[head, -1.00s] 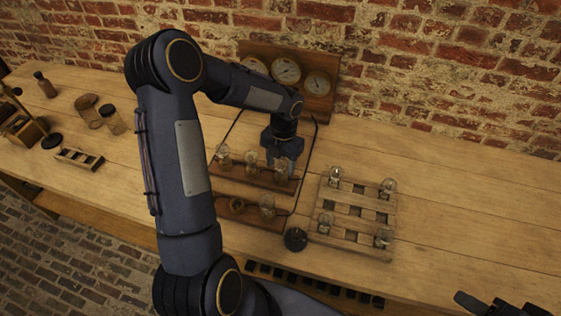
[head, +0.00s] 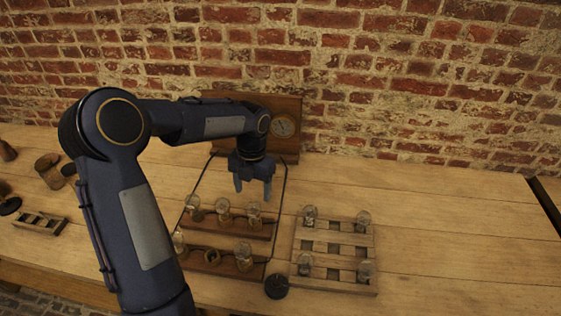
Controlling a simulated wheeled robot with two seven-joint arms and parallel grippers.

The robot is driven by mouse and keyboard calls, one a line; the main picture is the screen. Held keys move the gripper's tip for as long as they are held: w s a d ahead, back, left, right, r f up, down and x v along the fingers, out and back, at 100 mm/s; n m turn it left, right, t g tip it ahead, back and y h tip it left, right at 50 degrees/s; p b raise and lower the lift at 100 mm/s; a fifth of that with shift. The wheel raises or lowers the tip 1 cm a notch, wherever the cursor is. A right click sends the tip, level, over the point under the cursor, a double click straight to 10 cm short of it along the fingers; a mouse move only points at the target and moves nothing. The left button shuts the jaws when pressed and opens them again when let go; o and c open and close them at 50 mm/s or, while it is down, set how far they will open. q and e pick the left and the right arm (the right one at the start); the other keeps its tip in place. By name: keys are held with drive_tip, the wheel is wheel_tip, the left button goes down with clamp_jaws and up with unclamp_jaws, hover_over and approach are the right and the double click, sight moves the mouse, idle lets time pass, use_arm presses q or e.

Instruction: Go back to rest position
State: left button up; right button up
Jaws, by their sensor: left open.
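My left gripper (head: 253,190) is open and empty. It hangs fingers down above the back row of the dark wooden jar rack (head: 233,231), apart from the jars. Glass jars stand in this rack, among them a back-row jar (head: 224,212) and a front-row jar (head: 243,256). One front hole (head: 212,257) looks empty. A pale slatted crate (head: 334,236) to the right holds glass jars at its corners, such as the back-left jar (head: 310,215) and the back-right jar (head: 363,220). My right gripper is out of view.
A wooden gauge panel (head: 292,148) stands against the brick wall behind my left gripper. A thin dark frame (head: 281,190) surrounds the rack. A round black knob (head: 276,286) sits in front. A small slotted block (head: 40,222) lies at left. The bench (head: 450,230) is clear at right.

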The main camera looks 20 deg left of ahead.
use_arm(q)
drive_tip(key=s+d+r+n+t+h, duration=0.1)
drive_tip(key=s+d+r+n+t, duration=0.15)
drive_tip(key=s+r+n, duration=1.05)
drive_tip(key=s+d+f+n+t+h, duration=0.1)
drive_tip(key=s+n, duration=0.4)
drive_tip(key=n, duration=0.7)
drive_tip(key=s+d+f+n+t+h, duration=0.1)
drive_tip(key=s+d+f+n+t, duration=0.1)
drive_tip(key=n, duration=1)
drive_tip(key=s+d+t, duration=0.1)
drive_tip(key=s+d, duration=0.1)
drive_tip(key=shift+s+f+n+h, duration=0.2)
drive_tip(key=shift+s+n+h, duration=0.2)
drive_tip(key=shift+a+t, duration=0.15)
drive_tip(key=shift+t, duration=0.2)
